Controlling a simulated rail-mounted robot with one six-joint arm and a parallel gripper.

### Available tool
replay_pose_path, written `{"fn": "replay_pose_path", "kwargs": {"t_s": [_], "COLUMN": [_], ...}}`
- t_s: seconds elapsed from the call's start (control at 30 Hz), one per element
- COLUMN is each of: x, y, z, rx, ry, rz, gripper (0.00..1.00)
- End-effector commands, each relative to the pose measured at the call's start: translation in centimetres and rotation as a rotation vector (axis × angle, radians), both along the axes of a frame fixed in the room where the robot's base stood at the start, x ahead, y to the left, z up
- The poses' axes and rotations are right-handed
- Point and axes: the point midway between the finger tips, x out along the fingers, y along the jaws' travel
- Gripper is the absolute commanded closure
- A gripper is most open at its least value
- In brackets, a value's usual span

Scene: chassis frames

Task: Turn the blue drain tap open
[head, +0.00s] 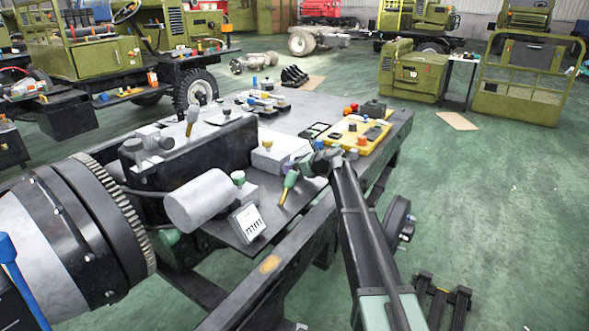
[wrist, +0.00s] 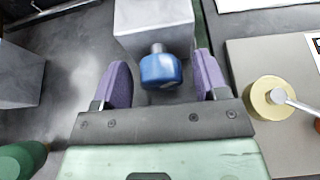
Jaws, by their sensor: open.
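The blue drain tap (wrist: 161,70) shows in the wrist view as a rounded blue knob on a short metal stem. The stem comes out of a pale grey block (wrist: 152,18). My gripper (wrist: 160,68) is open, with one purple finger on each side of the knob. Whether the fingers are level with the knob in depth I cannot tell. In the head view my gripper (head: 316,164) is over the workbench, beside a pale block (head: 277,154); the tap is small and unclear there.
A brass round fitting with a metal lever (wrist: 270,98) lies right of my gripper. A green cylinder (wrist: 22,160) and a grey block (wrist: 18,80) are on the left. In the head view, a yellow tray (head: 340,143) holds small parts. Green floor (head: 480,200) is open at right.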

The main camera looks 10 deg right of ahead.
Motion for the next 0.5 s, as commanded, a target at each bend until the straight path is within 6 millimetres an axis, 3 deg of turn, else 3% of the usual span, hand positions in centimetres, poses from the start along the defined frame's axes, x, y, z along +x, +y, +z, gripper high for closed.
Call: {"fn": "replay_pose_path", "kwargs": {"t_s": [0.1,0.4,0.5], "x": [-0.02,-0.05,-0.06], "y": [-0.03,-0.05,-0.04], "z": [0.05,0.05,0.04], "rx": [0.0,0.0,-0.001], "ry": [0.0,0.0,-0.001], "rz": [0.0,0.0,0.001], "gripper": [0.35,0.81,0.83]}}
